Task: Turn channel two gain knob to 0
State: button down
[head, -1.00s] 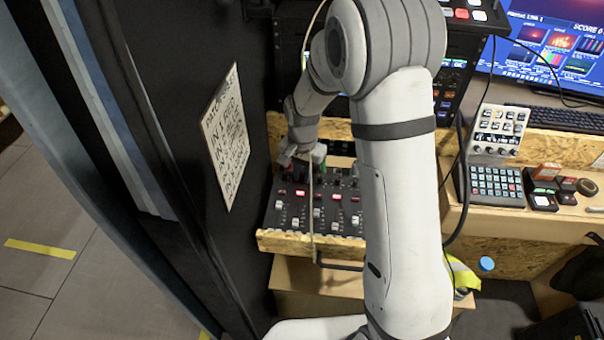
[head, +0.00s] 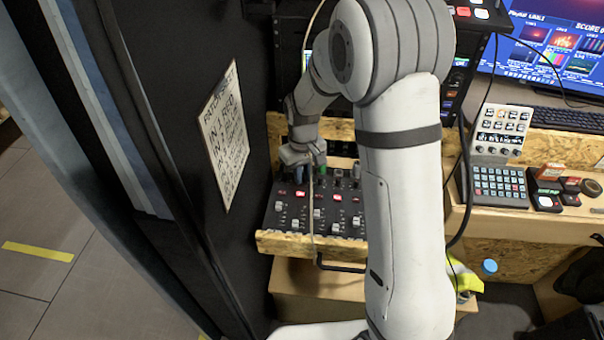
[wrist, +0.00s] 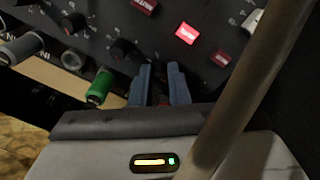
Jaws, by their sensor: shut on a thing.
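The black mixer (head: 287,222) lies on a wooden shelf, with rows of knobs, buttons and faders. My gripper (head: 303,166) is over its back left part and hides the controls under it. In the wrist view, the two blue-grey fingers of my gripper (wrist: 161,80) are close together, on both sides of a small knob. Only a bit of dark and reddish surface shows between them, so its pointer and label cannot be read. A free black knob (wrist: 121,48) is beside the fingers. A lit red button (wrist: 187,33) is above them.
Beside the fingers are a green plug (wrist: 98,88) and grey plugs, one of them (wrist: 22,48) at the left edge. A tan rod or cable (wrist: 245,85) crosses the wrist view. A dark wall with a paper sign (head: 224,135) stands close left.

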jog(key=n, duration=0.5)
jog(key=shift+n, duration=0.3)
jog(key=n, duration=0.4)
jog(key=shift+n+b, duration=0.3)
jog(key=shift+b, duration=0.1)
jog(key=c, duration=1.4)
grip_release()
notch_tip(320, 180, up, 8)
jog(key=shift+f, duration=0.1)
